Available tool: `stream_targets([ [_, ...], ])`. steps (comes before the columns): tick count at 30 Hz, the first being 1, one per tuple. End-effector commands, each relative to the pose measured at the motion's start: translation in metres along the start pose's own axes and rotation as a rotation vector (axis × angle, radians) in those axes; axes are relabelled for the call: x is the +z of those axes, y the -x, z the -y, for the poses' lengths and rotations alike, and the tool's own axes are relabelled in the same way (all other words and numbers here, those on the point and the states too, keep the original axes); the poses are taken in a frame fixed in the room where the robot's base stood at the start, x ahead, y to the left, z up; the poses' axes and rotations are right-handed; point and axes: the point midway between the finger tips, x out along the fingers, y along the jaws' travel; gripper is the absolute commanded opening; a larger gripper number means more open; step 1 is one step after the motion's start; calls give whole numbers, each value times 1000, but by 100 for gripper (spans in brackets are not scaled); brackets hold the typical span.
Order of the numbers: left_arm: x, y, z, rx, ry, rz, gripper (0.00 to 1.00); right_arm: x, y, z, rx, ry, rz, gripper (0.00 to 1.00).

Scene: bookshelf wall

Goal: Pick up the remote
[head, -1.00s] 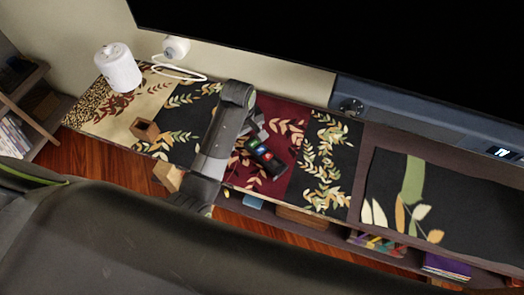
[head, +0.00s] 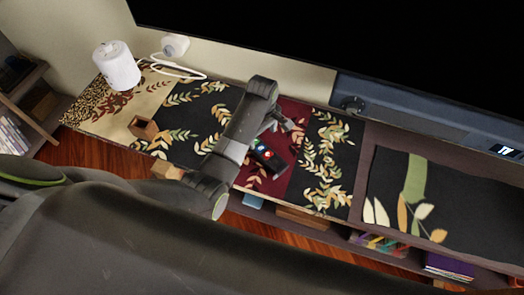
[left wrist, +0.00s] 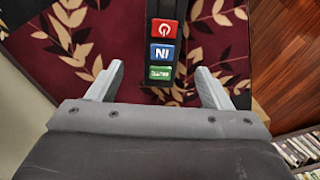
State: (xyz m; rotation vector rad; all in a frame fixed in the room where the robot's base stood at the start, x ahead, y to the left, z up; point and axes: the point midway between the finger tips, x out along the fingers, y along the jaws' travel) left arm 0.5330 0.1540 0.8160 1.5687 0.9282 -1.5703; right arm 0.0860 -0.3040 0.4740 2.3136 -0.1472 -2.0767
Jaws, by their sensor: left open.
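The remote (head: 266,156) is black with coloured buttons and lies on the dark red part of the patterned runner. In the left wrist view the remote (left wrist: 162,50) shows red, blue and green buttons and runs off the top edge. My left gripper (head: 282,121) is above the runner near the remote, and my arm hides part of the remote. In the left wrist view the left gripper (left wrist: 158,80) is open, with one finger on each side of the remote's line and nothing held. My right gripper is not seen.
A white cylinder (head: 117,66) and a small white camera-like device (head: 176,46) stand at the back left. A small brown open box (head: 143,128) sits on the runner. A large black screen (head: 380,50) and a grey soundbar (head: 420,128) border the back.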

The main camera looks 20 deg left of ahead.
Motion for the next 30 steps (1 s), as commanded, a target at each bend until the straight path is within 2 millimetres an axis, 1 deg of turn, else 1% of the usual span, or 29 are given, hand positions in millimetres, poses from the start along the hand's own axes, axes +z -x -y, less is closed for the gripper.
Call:
stream_targets([
  [1,0,-7,0,-1,0,0,73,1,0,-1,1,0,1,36],
  [3,0,-13,0,0,0,0,73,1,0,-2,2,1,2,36],
  [9,1,-25,2,-1,0,1,73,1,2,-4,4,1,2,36],
  [14,3,-47,5,-3,0,1,73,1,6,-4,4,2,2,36],
  [18,3,-64,4,-1,0,0,73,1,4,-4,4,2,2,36],
  [22,3,-69,4,1,0,0,73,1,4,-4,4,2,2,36],
  [28,3,-70,4,2,0,0,73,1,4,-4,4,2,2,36],
  [29,3,-69,4,2,0,0,70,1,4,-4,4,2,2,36],
  [30,3,-69,4,2,0,0,65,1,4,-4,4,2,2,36],
])
